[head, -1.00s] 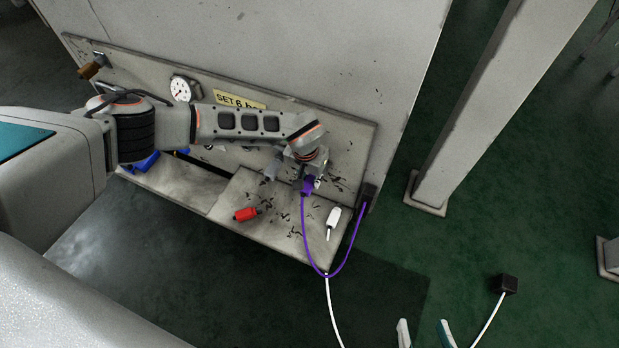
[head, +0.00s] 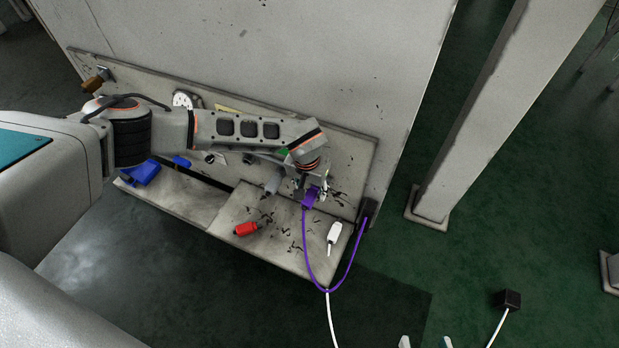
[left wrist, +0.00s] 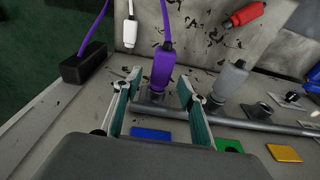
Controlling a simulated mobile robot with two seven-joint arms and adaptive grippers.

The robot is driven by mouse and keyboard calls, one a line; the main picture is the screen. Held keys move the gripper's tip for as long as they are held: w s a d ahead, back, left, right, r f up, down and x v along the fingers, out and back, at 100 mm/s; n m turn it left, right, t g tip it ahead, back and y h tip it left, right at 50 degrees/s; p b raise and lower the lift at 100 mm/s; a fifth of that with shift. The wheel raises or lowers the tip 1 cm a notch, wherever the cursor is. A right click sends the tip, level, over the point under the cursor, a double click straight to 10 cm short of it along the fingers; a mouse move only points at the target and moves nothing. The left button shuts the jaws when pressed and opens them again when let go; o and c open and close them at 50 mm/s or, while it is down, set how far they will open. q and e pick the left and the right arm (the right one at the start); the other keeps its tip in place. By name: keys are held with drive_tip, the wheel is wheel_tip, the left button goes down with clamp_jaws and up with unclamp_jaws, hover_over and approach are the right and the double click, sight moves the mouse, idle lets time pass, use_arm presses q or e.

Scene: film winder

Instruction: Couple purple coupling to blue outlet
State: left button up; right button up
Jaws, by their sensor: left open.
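The purple coupling (left wrist: 163,68) stands upright, its lower end at the outlet on the pipe above the blue plate (left wrist: 151,134) in the left wrist view. I cannot tell whether it is fully seated. My left gripper (left wrist: 158,88) is open, one finger on each side of the coupling, with a gap visible on both sides. In the head view, the left gripper (head: 303,188) is by the purple coupling (head: 312,196), partly hiding it. The tips of my right gripper (head: 425,342) show apart at the bottom edge, well away from the panel.
A grey coupling (left wrist: 232,78) stands above the green plate (left wrist: 228,145), right of the left gripper. A red coupling (head: 246,229) and a white one (head: 334,232) lie on the shelf. The purple hose (head: 333,287) loops over the shelf edge to a dark block (head: 368,212).

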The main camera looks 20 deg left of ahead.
use_arm(q)
wheel_tip(320, 180, up, 10)
drive_tip(key=s, duration=0.1)
drive_tip(key=shift+s, duration=0.25)
